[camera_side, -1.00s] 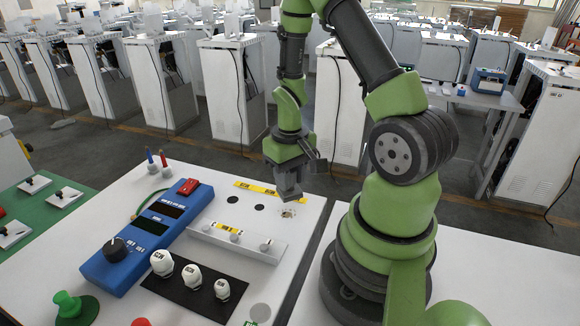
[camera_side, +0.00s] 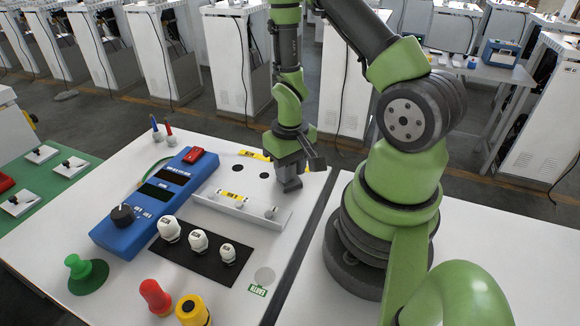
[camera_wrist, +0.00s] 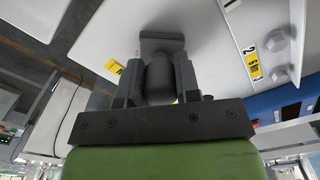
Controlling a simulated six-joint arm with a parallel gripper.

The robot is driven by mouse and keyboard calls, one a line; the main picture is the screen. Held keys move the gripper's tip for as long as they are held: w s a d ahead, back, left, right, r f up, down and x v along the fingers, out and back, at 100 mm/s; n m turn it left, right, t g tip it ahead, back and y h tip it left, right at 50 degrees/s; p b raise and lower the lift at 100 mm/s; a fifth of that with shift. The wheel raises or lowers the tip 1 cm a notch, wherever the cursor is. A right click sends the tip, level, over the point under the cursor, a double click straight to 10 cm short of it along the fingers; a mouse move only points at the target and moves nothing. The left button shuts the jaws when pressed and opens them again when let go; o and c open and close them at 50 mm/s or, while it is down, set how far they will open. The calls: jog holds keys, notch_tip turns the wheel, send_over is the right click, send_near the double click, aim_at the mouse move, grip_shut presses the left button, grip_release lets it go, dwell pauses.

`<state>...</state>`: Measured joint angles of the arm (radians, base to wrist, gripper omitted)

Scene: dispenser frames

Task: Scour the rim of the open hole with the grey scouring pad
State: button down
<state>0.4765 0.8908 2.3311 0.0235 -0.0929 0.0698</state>
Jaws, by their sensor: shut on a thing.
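My gripper (camera_wrist: 158,90) is shut on the dark grey rounded handle of the scouring pad (camera_wrist: 162,42); the pad is the flat grey block beyond the fingers. In the side view my gripper (camera_side: 290,176) points down, and the pad's end (camera_side: 291,186) is at or just over the white panel (camera_side: 215,245), near its right edge. I cannot tell whether it touches. The spot below it, with the hole that showed brownish marks around it earlier, is hidden. Two dark round holes (camera_side: 238,168) (camera_side: 264,175) lie in a row to its left.
A raised white bar (camera_side: 240,205) with small knobs stands just in front of the gripper. A blue instrument (camera_side: 155,200) and white knobs on a black plate (camera_side: 198,242) lie to the left and front. A yellow strip (camera_side: 255,155) is behind.

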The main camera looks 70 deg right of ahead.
jog(key=shift+d+f, duration=0.15)
jog(key=shift+d, duration=1.1)
jog(key=shift+d+r, duration=0.1)
jog(key=shift+r, duration=0.2)
notch_tip(320, 180, up, 8)
